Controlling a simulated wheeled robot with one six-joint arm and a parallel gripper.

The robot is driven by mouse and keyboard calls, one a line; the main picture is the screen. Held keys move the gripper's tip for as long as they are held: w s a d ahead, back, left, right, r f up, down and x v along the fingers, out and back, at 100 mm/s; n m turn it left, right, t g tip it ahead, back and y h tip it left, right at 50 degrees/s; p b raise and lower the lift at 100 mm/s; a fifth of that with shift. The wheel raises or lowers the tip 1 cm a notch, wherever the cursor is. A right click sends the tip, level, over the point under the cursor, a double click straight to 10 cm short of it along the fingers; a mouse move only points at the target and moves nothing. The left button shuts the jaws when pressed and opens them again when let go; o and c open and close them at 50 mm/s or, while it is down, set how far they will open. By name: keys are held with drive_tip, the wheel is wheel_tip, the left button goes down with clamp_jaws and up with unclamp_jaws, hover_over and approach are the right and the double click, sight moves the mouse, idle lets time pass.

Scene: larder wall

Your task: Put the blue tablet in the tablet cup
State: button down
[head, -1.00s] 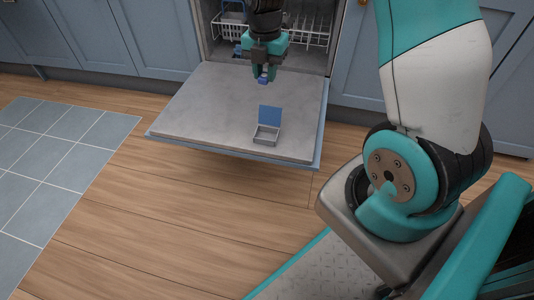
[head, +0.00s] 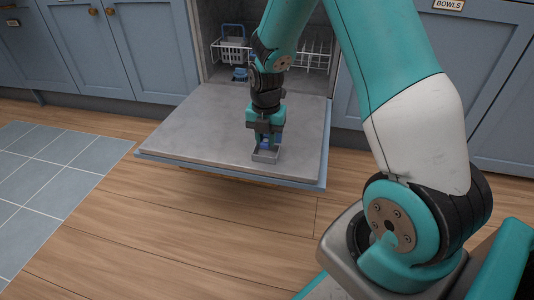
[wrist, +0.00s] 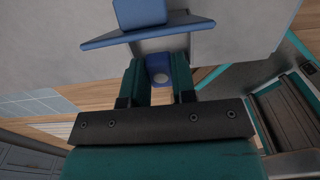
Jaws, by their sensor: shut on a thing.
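The tablet cup (head: 265,158) is a small grey open box on the lowered dishwasher door. Its blue lid (wrist: 150,36) stands open, and its edge shows just beyond the fingers in the wrist view. My gripper (head: 265,143) points down at the cup, in front of the lid. It is shut on the blue tablet (wrist: 157,66), which shows between the two teal fingers in the wrist view. The fingers hide part of the cup, and I cannot tell whether the tablet touches its floor.
The dishwasher door (head: 190,142) lies open and flat, mostly bare. Behind it, a white rack (head: 310,55) and a basket with a blue handle (head: 230,45) stand in the opening. Blue-grey cupboards (head: 110,45) flank it. Wooden floor lies in front.

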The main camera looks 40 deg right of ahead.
sight(266, 149)
wheel_tip(266, 149, down, 4)
drive_tip(key=shift+f+b, duration=0.15)
drive_tip(key=shift+b, duration=1)
drive_tip(key=c, duration=1.2)
unclamp_jaws()
